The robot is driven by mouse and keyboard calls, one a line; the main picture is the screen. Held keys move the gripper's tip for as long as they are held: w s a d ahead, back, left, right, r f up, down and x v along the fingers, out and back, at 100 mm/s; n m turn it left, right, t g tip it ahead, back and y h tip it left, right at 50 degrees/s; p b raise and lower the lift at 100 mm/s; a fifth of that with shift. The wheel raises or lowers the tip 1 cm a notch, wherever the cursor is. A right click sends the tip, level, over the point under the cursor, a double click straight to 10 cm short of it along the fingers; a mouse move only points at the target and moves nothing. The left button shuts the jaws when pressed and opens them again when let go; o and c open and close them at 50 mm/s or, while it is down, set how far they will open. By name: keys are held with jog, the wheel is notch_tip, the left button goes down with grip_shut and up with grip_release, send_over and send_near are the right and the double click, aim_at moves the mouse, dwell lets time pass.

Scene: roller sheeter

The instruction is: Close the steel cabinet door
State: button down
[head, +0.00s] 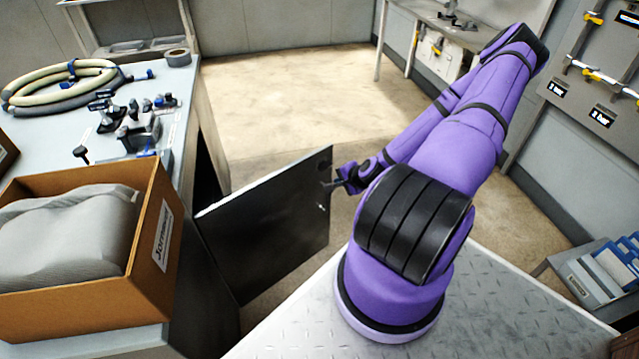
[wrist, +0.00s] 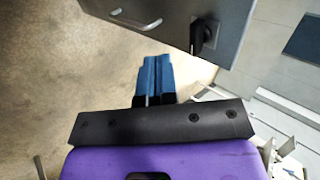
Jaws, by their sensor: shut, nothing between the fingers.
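The steel cabinet door (head: 270,225) stands open, swung out from the cabinet (head: 212,165) under the left workbench; its dark face shows in the head view. In the wrist view the door (wrist: 175,12) fills the top, with a bar handle (wrist: 137,20) and a black latch (wrist: 207,36). My gripper (head: 336,184) is at the door's free right edge in the head view. Its blue fingers (wrist: 155,70) are shut and empty in the wrist view, pointing towards the door. I cannot tell whether they touch it.
The workbench (head: 130,88) carries a coiled hose (head: 62,88), tools and a cardboard box (head: 150,235) near its front edge. Open floor (head: 285,105) lies behind the door. Another bench (head: 440,30) stands at the back, and a folder rack (head: 600,275) at the right.

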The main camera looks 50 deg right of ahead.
send_near(314, 178)
jog(key=x, duration=0.6)
jog(key=shift+s+f, duration=0.25)
jog(key=shift+f, duration=0.3)
jog(key=shift+w+d, duration=0.1)
jog(key=shift+w, duration=0.3)
jog(key=shift+w, duration=0.1)
